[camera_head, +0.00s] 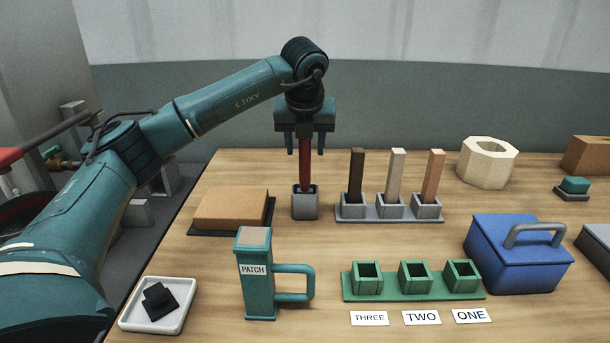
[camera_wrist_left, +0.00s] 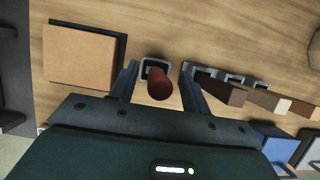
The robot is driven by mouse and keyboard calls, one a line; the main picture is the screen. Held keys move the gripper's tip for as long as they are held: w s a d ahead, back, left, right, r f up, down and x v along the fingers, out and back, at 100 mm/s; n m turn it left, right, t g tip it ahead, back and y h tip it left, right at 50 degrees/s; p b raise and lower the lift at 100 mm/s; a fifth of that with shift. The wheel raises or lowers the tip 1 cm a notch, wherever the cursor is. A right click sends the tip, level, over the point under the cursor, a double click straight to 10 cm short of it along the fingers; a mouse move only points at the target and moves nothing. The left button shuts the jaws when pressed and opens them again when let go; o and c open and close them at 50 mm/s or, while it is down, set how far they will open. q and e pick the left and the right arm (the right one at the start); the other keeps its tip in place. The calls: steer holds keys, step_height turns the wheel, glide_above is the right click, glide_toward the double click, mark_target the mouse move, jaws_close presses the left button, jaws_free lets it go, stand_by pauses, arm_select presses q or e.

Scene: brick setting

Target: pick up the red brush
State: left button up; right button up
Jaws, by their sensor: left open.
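The red brush (camera_head: 305,168) stands upright in a small grey holder (camera_head: 305,206) near the back middle of the table. My left gripper (camera_head: 305,150) points straight down over the brush, with its open fingers on either side of the brush's upper part. In the left wrist view the dark red round end of the brush (camera_wrist_left: 160,86) lies between the two fingers of my left gripper (camera_wrist_left: 160,80). A gap shows on each side of it. The lower end of the brush is hidden in the holder. My right gripper is not in view.
A grey rack (camera_head: 375,213) with three upright sticks stands just right of the holder. A brown block (camera_head: 232,207) on a dark base lies to its left. In front are a teal PATCH dispenser (camera_head: 256,275), a green rack (camera_head: 415,287) and a blue box (camera_head: 518,255).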

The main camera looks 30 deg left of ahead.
arm_select(q)
steer(key=shift+w+a+f, duration=0.2)
steer(key=shift+f, duration=0.4)
steer(key=shift+c, duration=0.5)
jaws_close()
